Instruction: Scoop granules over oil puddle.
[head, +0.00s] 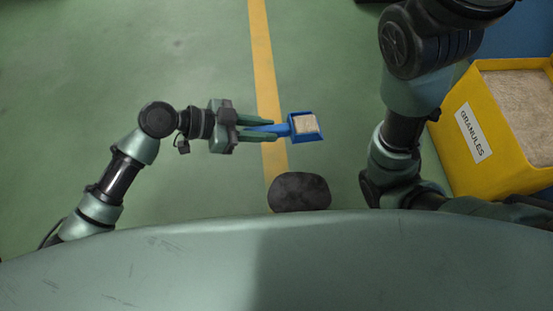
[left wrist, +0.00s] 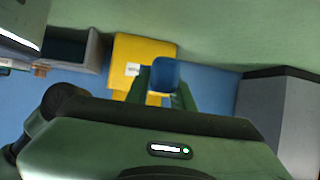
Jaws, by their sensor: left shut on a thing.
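My left gripper (head: 273,128) is shut on the handle of a blue scoop (head: 291,124) and holds it out to the right. Pale granules (head: 307,123) lie in the scoop's pan. In the left wrist view the scoop (left wrist: 165,76) shows between the fingers (left wrist: 163,97). A dark oil puddle (head: 299,192) lies on the green floor, below the scoop in the head view and close to my body's edge. The yellow bin labelled GRANULES (head: 462,140) stands at the right, filled with pale granules. My right gripper is out of view.
A yellow floor stripe (head: 262,60) runs past the scoop and the puddle. The green floor at the left is clear. My right arm rises between the puddle and the bin. The left wrist view shows a grey box (left wrist: 282,120) at the right and an open grey container (left wrist: 95,50) at the left.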

